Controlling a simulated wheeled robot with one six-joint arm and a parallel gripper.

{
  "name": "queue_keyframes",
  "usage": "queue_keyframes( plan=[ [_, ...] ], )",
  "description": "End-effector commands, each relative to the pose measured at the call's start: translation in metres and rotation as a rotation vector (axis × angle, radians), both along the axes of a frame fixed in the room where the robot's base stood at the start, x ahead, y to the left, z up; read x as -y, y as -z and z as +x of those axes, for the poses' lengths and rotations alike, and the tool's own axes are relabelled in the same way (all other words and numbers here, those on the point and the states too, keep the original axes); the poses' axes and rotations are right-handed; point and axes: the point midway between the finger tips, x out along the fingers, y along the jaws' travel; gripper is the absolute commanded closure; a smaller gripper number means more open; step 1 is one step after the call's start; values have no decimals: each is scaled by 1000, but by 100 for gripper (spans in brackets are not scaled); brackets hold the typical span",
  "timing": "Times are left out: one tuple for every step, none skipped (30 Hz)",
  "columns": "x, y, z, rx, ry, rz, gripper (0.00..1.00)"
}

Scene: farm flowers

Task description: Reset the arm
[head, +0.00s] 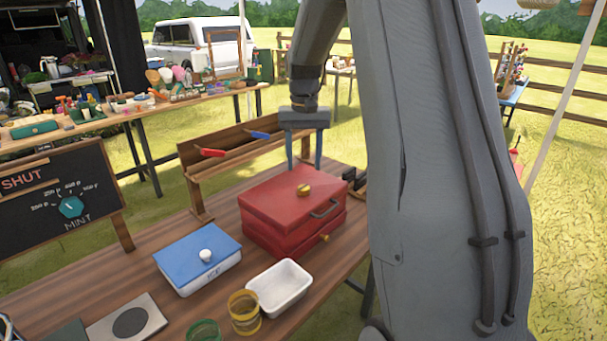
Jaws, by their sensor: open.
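My gripper (305,163) hangs from my arm over the back of the wooden table, fingers pointing down. Its two fingers are apart and nothing shows between them. In the picture the fingertips come just at the back edge of the red box's lid; whether they touch it I cannot tell. The red box (293,210) is closed, with a brass knob on top, a dark handle and a small brass knob low on its front. My own large grey arm link covers the right middle of the view.
On the table (110,268) stand a blue-lidded box (200,255), a white tray (280,288), a yellow glass (244,313) and a green one (203,331). A wooden rack (240,150) with red and blue handles stands behind. A chalkboard (65,195) stands at left.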

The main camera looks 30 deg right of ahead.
Motion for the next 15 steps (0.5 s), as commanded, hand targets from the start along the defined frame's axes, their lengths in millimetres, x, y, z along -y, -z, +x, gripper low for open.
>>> queue_keyframes(
  plan=[
    [0, -3, 0, 1, 0, 0, 51],
    [0, -4, 0, 1, 0, 0, 51],
    [0, -5, 0, 1, 0, 0, 51],
    [0, -6, 0, 0, 0, 0, 51],
    [0, -6, 0, 0, 0, 0, 51],
    [0, -6, 0, 0, 0, 0, 51],
    [0, -6, 0, 0, 0, 0, 51],
    [0, -6, 0, 0, 0, 0, 51],
    [0, -6, 0, 0, 0, 0, 51],
    [0, -6, 0, 0, 0, 0, 51],
    [0, -6, 0, 0, 0, 0, 51],
    [0, -6, 0, 0, 0, 0, 51],
    [0, -6, 0, 0, 0, 0, 51],
    [0, -6, 0, 0, 0, 0, 51],
    [0, -6, 0, 0, 0, 0, 51]
  ],
)
